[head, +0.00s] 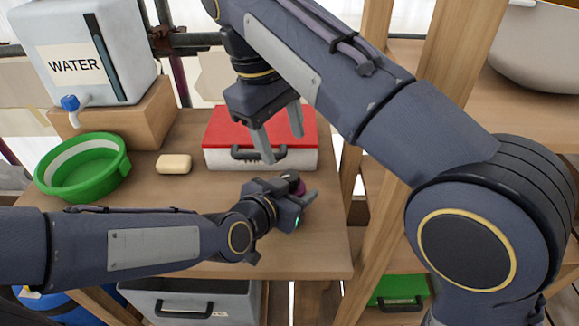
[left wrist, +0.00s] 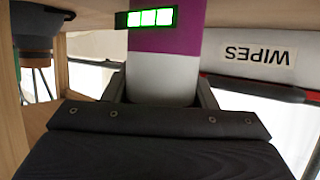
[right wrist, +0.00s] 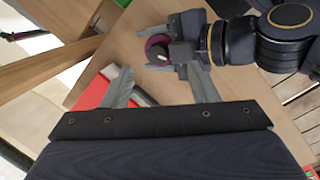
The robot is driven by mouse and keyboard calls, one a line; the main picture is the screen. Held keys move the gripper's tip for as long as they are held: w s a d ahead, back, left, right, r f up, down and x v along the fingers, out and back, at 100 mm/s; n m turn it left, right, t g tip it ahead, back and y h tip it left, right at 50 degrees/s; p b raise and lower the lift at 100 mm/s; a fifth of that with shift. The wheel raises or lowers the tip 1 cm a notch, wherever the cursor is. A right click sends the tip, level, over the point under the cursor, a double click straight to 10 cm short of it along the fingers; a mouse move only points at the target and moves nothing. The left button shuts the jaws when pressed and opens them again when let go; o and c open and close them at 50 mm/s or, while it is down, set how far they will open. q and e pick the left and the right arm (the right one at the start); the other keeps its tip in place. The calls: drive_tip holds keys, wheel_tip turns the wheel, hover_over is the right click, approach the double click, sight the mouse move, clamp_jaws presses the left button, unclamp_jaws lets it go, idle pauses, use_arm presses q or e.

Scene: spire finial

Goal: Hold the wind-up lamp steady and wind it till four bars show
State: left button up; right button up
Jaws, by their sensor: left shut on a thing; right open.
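The wind-up lamp (left wrist: 165,72) shows in the left wrist view as an upright body, purple above and white below. Its lit green display (left wrist: 150,18) has three bright bars and a darker left end. My left gripper (head: 303,194) is shut on the lamp, one finger on each side. In the head view, only a bit of the purple lamp (head: 298,183) shows behind that gripper. In the right wrist view, the lamp (right wrist: 157,45) has a dark top. My right gripper (head: 283,146) is open and empty above and behind the lamp, apart from it.
A red-lidded white case (head: 225,128) stands behind the lamp. A soap bar (head: 173,164), a green basin (head: 110,172) and a water container (head: 75,50) on a wooden block are at left. Wooden posts (head: 375,215) rise beyond the table's right edge.

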sight(290, 175)
drive_tip(key=f+m, duration=0.3)
drive_tip(key=m, duration=0.3)
drive_tip(key=w+d+f+m+y, duration=0.1)
drive_tip(key=f+m, duration=0.2)
drive_tip(key=m, duration=0.3)
drive_tip(key=f+m+y, duration=0.1)
drive_tip(key=f+m, duration=0.2)
drive_tip(key=m, duration=0.3)
drive_tip(key=shift+w+d, duration=0.2)
drive_tip(key=shift+w, duration=0.1)
drive_tip(key=c, duration=1)
drive_tip(key=shift+m, duration=0.9)
drive_tip(key=o, duration=1)
